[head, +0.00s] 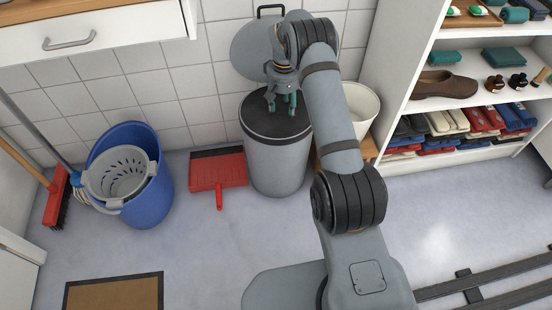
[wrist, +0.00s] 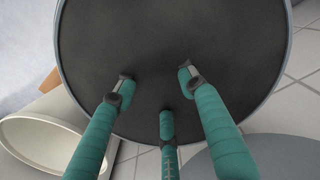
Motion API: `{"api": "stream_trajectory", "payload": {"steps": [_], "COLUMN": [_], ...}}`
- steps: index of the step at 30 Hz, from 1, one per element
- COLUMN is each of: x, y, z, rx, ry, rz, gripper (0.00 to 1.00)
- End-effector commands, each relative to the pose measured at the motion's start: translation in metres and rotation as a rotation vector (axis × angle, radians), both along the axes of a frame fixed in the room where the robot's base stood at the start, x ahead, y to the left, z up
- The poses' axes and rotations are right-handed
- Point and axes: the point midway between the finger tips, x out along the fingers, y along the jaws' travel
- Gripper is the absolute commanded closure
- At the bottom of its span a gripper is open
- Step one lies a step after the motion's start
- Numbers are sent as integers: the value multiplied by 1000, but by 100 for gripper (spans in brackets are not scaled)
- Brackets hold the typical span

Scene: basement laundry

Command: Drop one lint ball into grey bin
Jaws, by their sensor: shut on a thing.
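The grey bin (head: 275,165) stands on the floor against the tiled wall, with a black band round its top. A round grey lid (head: 258,48) with a black handle is upright behind it. My gripper (head: 283,103), with teal fingers, points down over the bin's top. In the wrist view, the dark inside of the bin (wrist: 220,40) lies below my three fingertips (wrist: 158,92). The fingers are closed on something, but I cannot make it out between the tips. No lint ball is clearly visible in either view.
A cream bin (head: 362,108) stands close to the right of the grey bin. A red dustpan (head: 218,172) and a blue bucket (head: 148,195) are to the left. Shelves (head: 470,158) with shoes and folded cloths are at right.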

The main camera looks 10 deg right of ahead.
Motion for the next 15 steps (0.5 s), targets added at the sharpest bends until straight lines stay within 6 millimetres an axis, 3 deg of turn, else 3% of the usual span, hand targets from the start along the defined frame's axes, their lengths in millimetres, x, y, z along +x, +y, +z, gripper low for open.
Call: {"api": "stream_trajectory", "payload": {"steps": [15], "x": [0], "y": [0], "z": [-55], "rx": [0], "ry": [1], "rz": [-1], "gripper": [70]}}
